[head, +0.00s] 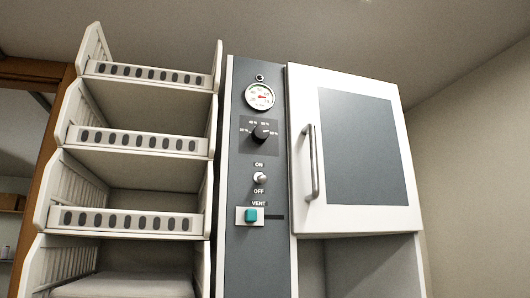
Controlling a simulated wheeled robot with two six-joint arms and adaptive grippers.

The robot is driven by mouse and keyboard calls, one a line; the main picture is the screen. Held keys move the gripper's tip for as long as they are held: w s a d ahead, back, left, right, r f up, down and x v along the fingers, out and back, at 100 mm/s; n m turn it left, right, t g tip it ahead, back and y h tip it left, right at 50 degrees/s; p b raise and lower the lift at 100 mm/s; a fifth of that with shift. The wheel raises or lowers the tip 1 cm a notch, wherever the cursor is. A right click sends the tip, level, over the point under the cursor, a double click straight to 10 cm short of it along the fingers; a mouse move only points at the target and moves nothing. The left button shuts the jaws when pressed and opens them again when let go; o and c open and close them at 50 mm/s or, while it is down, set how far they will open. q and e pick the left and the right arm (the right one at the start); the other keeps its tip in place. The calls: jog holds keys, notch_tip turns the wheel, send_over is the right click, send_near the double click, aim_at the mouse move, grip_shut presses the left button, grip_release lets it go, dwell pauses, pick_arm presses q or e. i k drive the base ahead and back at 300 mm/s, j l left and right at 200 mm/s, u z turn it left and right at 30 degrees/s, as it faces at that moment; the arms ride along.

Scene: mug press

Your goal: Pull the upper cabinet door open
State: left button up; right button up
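The upper cabinet door (410,135) is white with a grey panel and fills the right of the head view. It looks shut or nearly so; any small gap at its edge is too fine to tell. A vertical metal bar handle (315,163) is on the door's left side, and nothing touches it. Neither of my grippers shows in the head view.
Left of the door, a grey control panel (247,265) carries a gauge (259,96), a knob (261,132), an on/off switch (260,178) and a green vent button (251,215). A white tiered rack (138,143) stands at left. Below the door is an open recess (372,266).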

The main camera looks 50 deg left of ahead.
aim_at(352, 169)
jog(key=u, duration=0.8)
jog(key=k+l, duration=0.2)
jog(key=l, duration=0.2)
jog(key=k+l+u, duration=0.15)
jog(key=l, duration=0.2)
